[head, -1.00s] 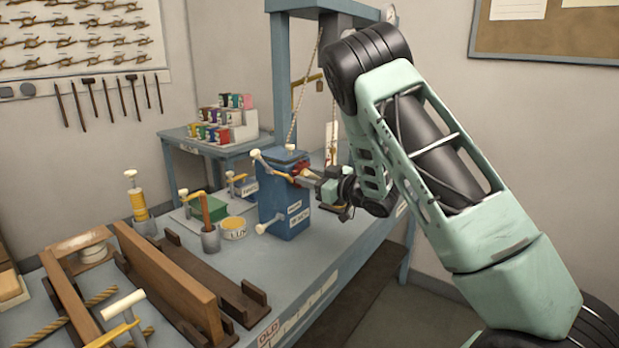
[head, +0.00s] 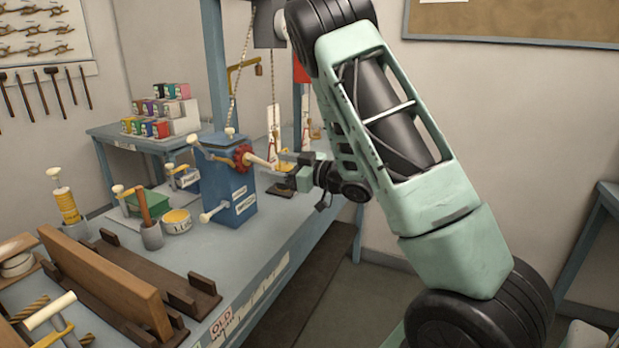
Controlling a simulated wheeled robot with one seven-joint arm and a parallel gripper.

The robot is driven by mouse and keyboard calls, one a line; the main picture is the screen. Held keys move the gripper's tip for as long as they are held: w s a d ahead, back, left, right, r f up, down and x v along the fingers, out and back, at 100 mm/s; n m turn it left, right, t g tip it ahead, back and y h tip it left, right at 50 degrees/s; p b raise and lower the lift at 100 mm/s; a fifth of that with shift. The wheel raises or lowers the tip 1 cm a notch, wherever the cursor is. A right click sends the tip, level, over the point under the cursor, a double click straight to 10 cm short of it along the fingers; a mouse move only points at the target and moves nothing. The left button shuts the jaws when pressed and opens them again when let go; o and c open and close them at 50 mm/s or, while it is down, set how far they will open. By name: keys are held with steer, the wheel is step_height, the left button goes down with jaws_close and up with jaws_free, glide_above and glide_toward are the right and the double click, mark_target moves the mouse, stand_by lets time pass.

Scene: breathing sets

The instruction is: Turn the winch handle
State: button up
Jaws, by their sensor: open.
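The winch (head: 228,185) is a blue box standing on the bench, with paper labels on its front. A red toothed wheel (head: 242,156) is on its upper right side, and a pale tan shaft or grip (head: 262,163) sticks out from it to the right. A thin arm with a white knob (head: 192,140) shows at its upper left; I cannot tell which of these is the crank handle. A second white knob (head: 206,217) is low on the left. My gripper (head: 281,163) is open beside the end of the tan piece; the frame does not show clearly whether they touch.
Wooden boards (head: 105,280) lie in front. A post (head: 216,70) and a hanging chain (head: 242,75) rise behind the winch.

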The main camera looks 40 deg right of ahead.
steer(key=b+v, duration=0.1)
steer(key=v, duration=0.8)
steer(key=shift+b, duration=0.35)
steer(key=shift+r, duration=0.1)
steer(key=c, duration=0.4)
steer(key=shift+w+d+r+m, duration=0.1)
steer(key=shift+r+m, duration=0.15)
steer(key=shift+m, duration=0.05)
steer(key=c, duration=0.6)
steer(key=r+m+p, duration=0.1)
steer(key=r+m, duration=0.1)
steer(key=w+r+m, duration=0.1)
steer(key=r+m, duration=0.1)
steer(key=m, duration=0.1)
steer(key=r+m+p, duration=0.1)
steer(key=r+m, duration=0.1)
steer(key=shift+w+d+r+m+g+p, duration=0.25)
steer(key=shift+w+r+m+g+p, duration=0.05)
steer(key=shift+r, duration=0.05)
jaws_close()
steer(key=w+a+f+p, duration=0.3)
steer(key=w+a, duration=0.3)
steer(key=w, duration=0.3)
steer(key=shift+w+f, duration=0.2)
steer(key=shift+f, duration=0.05)
